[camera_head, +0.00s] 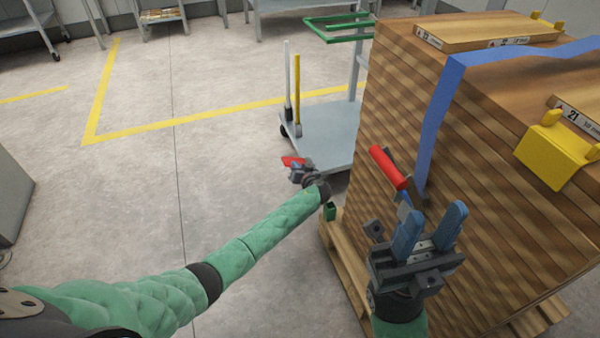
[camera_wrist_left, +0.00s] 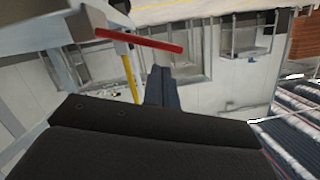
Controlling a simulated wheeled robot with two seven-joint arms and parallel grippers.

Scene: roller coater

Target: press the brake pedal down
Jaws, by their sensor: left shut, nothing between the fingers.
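The brake pedal is a red bar (camera_head: 293,161) low at the near edge of the grey cart (camera_head: 322,122). It also shows in the left wrist view as a red bar (camera_wrist_left: 140,42), slightly tilted, above the fingertips in the picture. My left gripper (camera_head: 298,173) is right beside the pedal; its fingers (camera_wrist_left: 161,75) are shut and empty. I cannot tell whether they touch the pedal. My right gripper (camera_head: 433,212) is open and empty in front of the wood stack, with its blue fingers apart.
A tall stack of wooden boards (camera_head: 480,180) on a pallet stands at the right, with a blue strap (camera_head: 436,120) and a red-handled tool (camera_head: 388,166). White and yellow posts (camera_head: 297,90) rise from the cart. The floor at the left is clear.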

